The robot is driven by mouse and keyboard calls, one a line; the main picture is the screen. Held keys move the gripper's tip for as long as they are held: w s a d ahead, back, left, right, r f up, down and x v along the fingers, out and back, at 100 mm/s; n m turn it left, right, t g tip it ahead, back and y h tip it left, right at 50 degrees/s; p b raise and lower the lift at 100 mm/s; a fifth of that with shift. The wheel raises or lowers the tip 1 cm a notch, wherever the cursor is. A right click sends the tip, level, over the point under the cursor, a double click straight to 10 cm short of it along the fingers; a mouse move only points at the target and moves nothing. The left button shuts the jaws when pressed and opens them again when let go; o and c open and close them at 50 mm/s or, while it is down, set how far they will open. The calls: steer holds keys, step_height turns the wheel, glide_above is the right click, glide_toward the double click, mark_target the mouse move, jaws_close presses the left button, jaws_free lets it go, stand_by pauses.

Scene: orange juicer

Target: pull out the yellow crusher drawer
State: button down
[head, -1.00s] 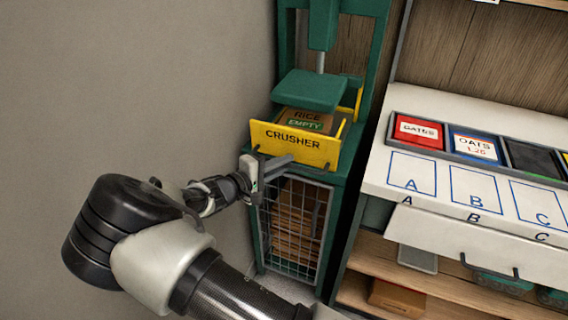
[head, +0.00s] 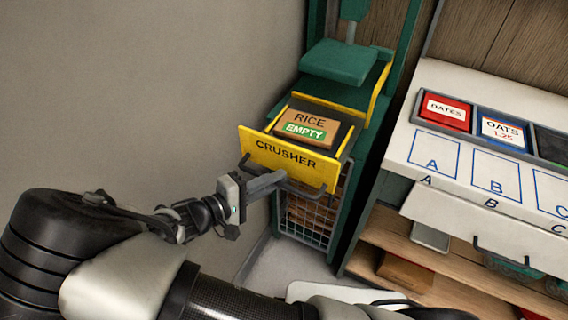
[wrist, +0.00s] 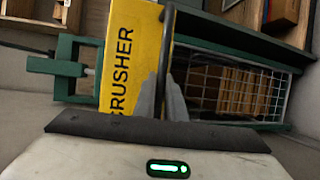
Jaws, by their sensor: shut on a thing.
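The yellow crusher drawer (head: 258,150) stands pulled out from the green press in the head view. Its front reads CRUSHER and carries a dark bar handle (wrist: 167,55). A brown box (head: 309,126) labelled RICE EMPTY lies in the drawer, clear of the green press plate (head: 338,63). My gripper (head: 278,180) is at the handle, shut on it. In the wrist view my fingers (wrist: 164,98) close around the handle bar in front of the yellow face.
A wire-mesh cage door (head: 304,222) is below the drawer. To the right, a white shelf (head: 398,147) holds a red DATES bin (head: 445,110) and a blue OATS bin (head: 502,132). A plain wall is at left.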

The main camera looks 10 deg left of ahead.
steer(key=shift+s+a, duration=0.2)
steer(key=shift+s, duration=0.35)
steer(key=shift+s+a, duration=0.15)
steer(key=shift+s, duration=0.35)
steer(key=c, duration=1.8)
jaws_free()
steer(key=v, duration=1.2)
